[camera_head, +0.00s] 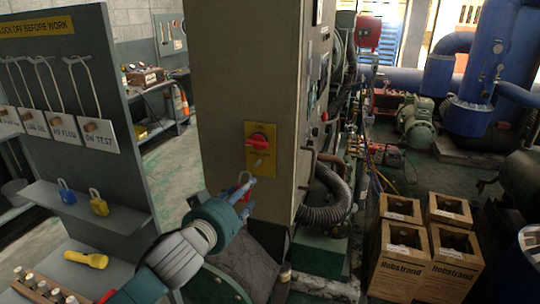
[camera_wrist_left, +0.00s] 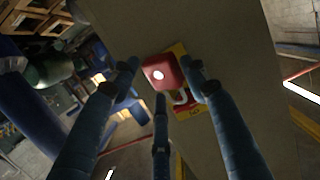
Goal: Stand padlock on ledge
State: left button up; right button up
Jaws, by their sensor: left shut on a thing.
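A red padlock (camera_wrist_left: 163,74) with a pale round spot on its face and a silver shackle sits between the fingers of my left gripper (camera_wrist_left: 160,84) in the left wrist view. In the head view my left gripper (camera_head: 243,190) is in front of the tan cabinet, below its red switch, shut on the padlock, which is mostly hidden by the fingers. The ledge (camera_head: 120,222) is a grey shelf on the lockout board at the left, apart from the gripper. A blue padlock (camera_head: 66,192) and a yellow padlock (camera_head: 99,203) stand on it. My right gripper is not in view.
The red rotary switch (camera_head: 258,141) on a yellow plate is on the tan cabinet (camera_head: 222,90). Tags (camera_head: 97,136) hang above the ledge. A yellow flashlight (camera_head: 86,259) lies on a lower surface. Cardboard boxes (camera_head: 397,265) stand on the floor at right.

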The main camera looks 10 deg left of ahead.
pick_arm(q)
jog(key=s+f, duration=0.1)
jog(key=f, duration=0.1)
jog(key=s+f+m+h, duration=0.1)
jog(key=s+f, duration=0.1)
jog(key=f, duration=0.1)
jog(key=s+a+f+h+b, duration=0.1)
jog(key=f, duration=0.2)
jog(key=shift+s+f+m+g, duration=0.25)
jog(key=shift+m+g, duration=0.05)
jog(key=shift+g, duration=0.1)
jog(key=s+f+m+g+h+b, duration=0.1)
jog(key=s+f+m+h, duration=0.1)
jog(key=s+f+h, duration=0.1)
jog(key=s+f, duration=0.1)
jog(key=s, duration=0.1)
jog(key=shift+s+a, duration=0.15)
jog(key=shift+s, duration=0.15)
jog(key=s+a+r+m+g+h+b, duration=0.2)
jog(key=s+m+g+h+b, duration=0.1)
jog(key=s, duration=1)
jog(key=shift+s+a+m+g+h, duration=0.4)
jog(key=shift+m+g+h, duration=0.4)
jog(key=shift+m+h, duration=0.15)
jog(key=shift+r, duration=0.1)
